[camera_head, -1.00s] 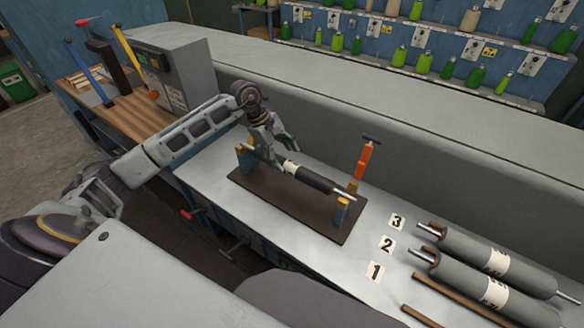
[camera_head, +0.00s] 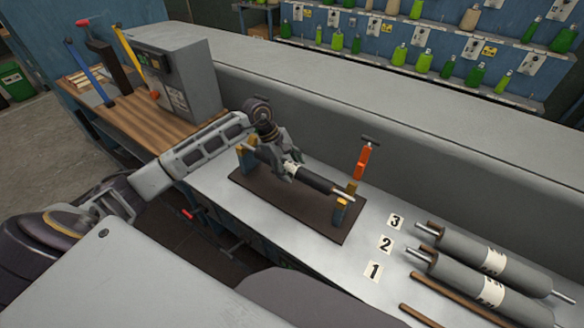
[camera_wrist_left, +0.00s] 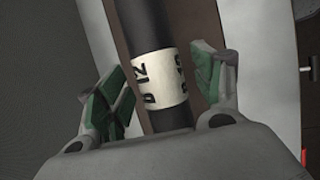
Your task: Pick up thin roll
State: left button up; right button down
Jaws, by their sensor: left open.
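The thin roll (camera_head: 317,180) is a dark cylinder with a white label and a pale metal shaft end. It rests across yellowish supports on a dark brown board (camera_head: 285,209) on the grey bench. My left gripper (camera_head: 285,171) is over the roll near its label. In the left wrist view the roll (camera_wrist_left: 150,35) runs between the two green-padded fingers of my left gripper (camera_wrist_left: 165,95), with its label (camera_wrist_left: 160,80) marked "D 12" between them. The fingers are open, with a gap on each side of the roll. My right gripper is not in view.
Two thicker grey rolls (camera_head: 452,285) (camera_head: 480,252) lie at the right beside number cards 1 (camera_head: 373,271), 2 (camera_head: 386,245) and 3 (camera_head: 396,221). An orange-handled tool (camera_head: 362,162) stands upright behind the board. A raised grey ledge (camera_head: 330,120) runs behind the bench.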

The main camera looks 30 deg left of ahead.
aim_at(291, 165)
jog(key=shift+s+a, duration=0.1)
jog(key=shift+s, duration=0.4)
pick_arm(q)
jog(key=c, duration=0.9)
grip_shut()
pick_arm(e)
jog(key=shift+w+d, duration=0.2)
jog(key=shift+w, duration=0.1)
pick_arm(q)
jog(key=shift+r, duration=0.15)
notch_tip(291, 165, up, 8)
jog(key=shift+f+b, duration=0.15)
jog(key=shift+b, duration=0.45)
jog(key=shift+r, duration=1.05)
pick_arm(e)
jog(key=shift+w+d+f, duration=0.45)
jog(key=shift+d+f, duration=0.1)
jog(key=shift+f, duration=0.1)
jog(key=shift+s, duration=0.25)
